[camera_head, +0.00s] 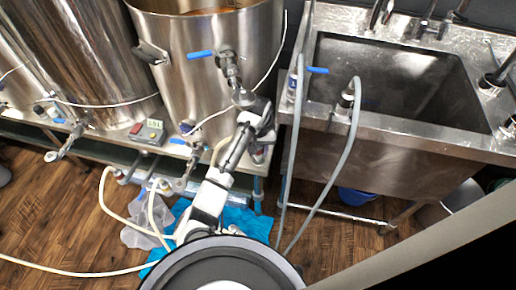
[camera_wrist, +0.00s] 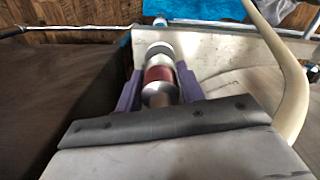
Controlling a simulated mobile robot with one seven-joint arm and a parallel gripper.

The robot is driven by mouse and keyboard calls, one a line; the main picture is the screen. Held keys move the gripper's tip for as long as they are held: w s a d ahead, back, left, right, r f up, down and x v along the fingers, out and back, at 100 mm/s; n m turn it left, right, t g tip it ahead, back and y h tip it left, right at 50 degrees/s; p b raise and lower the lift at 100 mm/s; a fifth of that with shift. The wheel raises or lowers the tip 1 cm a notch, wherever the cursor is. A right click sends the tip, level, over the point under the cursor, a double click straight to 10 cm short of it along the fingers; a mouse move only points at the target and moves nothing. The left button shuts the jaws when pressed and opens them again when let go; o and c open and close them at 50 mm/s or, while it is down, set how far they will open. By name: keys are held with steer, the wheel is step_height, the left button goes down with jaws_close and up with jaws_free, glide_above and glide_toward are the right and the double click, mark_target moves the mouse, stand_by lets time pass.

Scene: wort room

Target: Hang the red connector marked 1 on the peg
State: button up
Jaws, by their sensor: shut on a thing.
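In the wrist view, my gripper (camera_wrist: 159,80) has its two purple fingers on either side of a silver connector with a red band (camera_wrist: 159,74). The gripper is shut on this connector. Its far end is a pale silver ring, and no number can be read on it. In the head view, my arm reaches up to the front of the large steel kettle, and the gripper hangs near the kettle's lower right edge; the connector is too small to make out there. I cannot pick out the peg in either view.
The steel kettle (camera_head: 205,75) with blue-handled valves stands on a bench left of the steel sink (camera_head: 400,75). Two grey hoses (camera_head: 335,175) hang down the sink's front. A control box (camera_head: 148,132) sits on the bench. Pale hoses and a blue cloth (camera_head: 245,222) lie on the wooden floor.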

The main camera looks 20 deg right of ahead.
steer(key=shift+f+b, duration=0.6)
steer(key=shift+f, duration=0.75)
steer(key=o, duration=1.1)
steer(key=shift+o, duration=0.2)
step_height(320, 180, up, 8)
steer(key=shift+f, duration=0.15)
